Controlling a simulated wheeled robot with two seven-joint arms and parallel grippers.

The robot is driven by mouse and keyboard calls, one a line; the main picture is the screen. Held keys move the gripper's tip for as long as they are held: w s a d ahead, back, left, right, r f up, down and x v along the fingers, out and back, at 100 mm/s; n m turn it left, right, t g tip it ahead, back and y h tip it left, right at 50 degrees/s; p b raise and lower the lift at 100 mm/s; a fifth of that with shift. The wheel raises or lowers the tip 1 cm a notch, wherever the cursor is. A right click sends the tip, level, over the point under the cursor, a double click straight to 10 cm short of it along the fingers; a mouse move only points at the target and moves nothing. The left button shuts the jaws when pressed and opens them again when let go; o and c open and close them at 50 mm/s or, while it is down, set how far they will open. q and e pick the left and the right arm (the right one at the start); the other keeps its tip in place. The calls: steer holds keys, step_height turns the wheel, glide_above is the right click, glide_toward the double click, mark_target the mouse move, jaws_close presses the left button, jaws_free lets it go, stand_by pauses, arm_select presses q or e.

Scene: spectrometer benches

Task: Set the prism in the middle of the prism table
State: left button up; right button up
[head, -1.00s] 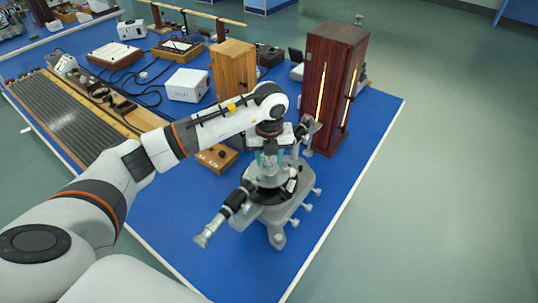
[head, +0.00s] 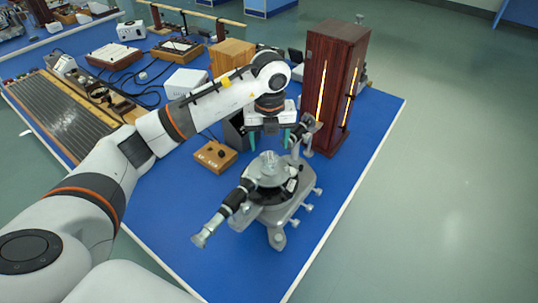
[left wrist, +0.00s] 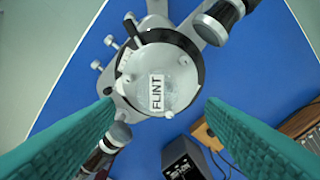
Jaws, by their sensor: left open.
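A clear prism with a white FLINT label (left wrist: 157,92) stands on the round grey prism table (left wrist: 139,62) of the spectrometer. In the head view the prism (head: 268,158) shows small and pale on top of the instrument. My right gripper is not in view.
The spectrometer's telescope (head: 232,202) points toward the front left. A tall dark wooden cabinet (head: 338,80) with a glowing slit stands close behind on the right. A small wooden box (head: 215,156) is to the left. The blue bench (head: 180,225) is clear at the front.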

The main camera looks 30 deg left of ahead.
mark_target(269, 158)
arm_select(q)
steer(key=r, duration=0.6)
steer(key=shift+s+d+b, duration=0.15)
steer(key=shift+s+b, duration=0.05)
steer(key=shift+b, duration=0.15)
steer(key=shift+f, duration=0.1)
